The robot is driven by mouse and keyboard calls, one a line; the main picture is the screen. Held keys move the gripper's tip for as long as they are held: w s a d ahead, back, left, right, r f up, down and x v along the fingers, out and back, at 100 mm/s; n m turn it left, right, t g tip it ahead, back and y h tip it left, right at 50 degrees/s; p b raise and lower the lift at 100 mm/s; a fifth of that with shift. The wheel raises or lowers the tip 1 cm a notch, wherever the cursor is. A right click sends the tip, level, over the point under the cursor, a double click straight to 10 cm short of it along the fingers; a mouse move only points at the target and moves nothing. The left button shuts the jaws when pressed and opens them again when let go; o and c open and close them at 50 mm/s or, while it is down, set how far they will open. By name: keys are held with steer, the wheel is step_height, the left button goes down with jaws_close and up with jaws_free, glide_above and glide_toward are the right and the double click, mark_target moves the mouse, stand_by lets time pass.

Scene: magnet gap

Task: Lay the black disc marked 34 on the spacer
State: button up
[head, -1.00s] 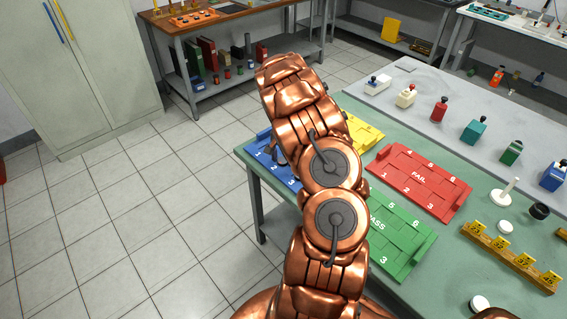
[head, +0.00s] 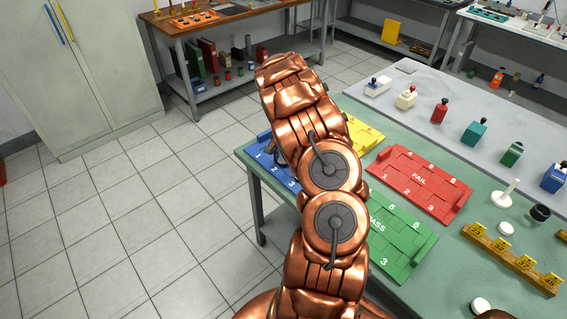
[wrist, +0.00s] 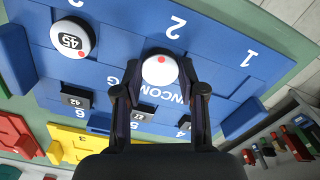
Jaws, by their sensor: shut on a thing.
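In the wrist view my gripper (wrist: 160,82) is shut on a white round piece with a red dot (wrist: 160,70). It is over the blue INCOMING tray (wrist: 215,75), below the 2; I cannot tell whether the piece touches the tray. No number on it is readable. A white-rimmed disc marked 45 (wrist: 72,38) sits to its left. I see no black disc clearly marked 34. A white post on a round base (head: 508,193), a white disc (head: 506,228) and a black round piece (head: 540,213) stand at right; which is the spacer is unclear.
Small black number blocks (wrist: 75,97) stand along the blue tray's lower side. The red FAIL tray (head: 420,185), green PASS tray (head: 400,240) and yellow tray (head: 365,135) share the green bench. A wooden rack with yellow number tags (head: 510,258) lies at right.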

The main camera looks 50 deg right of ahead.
steer(key=shift+r, duration=2.1)
steer(key=shift+a, duration=0.1)
